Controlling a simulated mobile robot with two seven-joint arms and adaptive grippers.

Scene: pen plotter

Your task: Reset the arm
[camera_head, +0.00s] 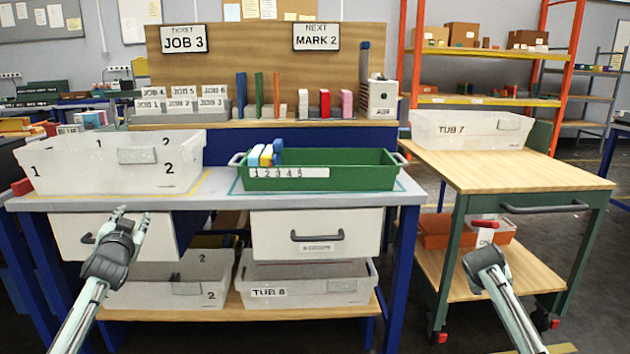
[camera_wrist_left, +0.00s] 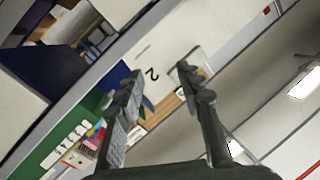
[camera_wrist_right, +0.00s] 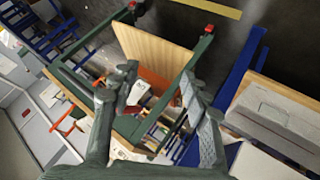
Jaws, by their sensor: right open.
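My left gripper (camera_head: 133,215) is open and empty, raised in front of the left drawer of the bench. In the left wrist view its two fingers (camera_wrist_left: 158,75) stand apart, with only background between them. My right gripper shows in the right wrist view (camera_wrist_right: 160,78) with its fingers spread. A red piece and a white tag (camera_head: 487,237) show beyond the right wrist in the head view; I cannot tell how far they are from the fingers.
On the bench stand a white tub (camera_head: 75,178) and a green tray (camera_head: 360,180) holding coloured blocks. The wooden-topped cart (camera_head: 510,173) carries TUB 7 (camera_head: 470,140) above and an orange bin (camera_head: 435,238) below. Dark floor (camera_head: 590,260) is clear at the right.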

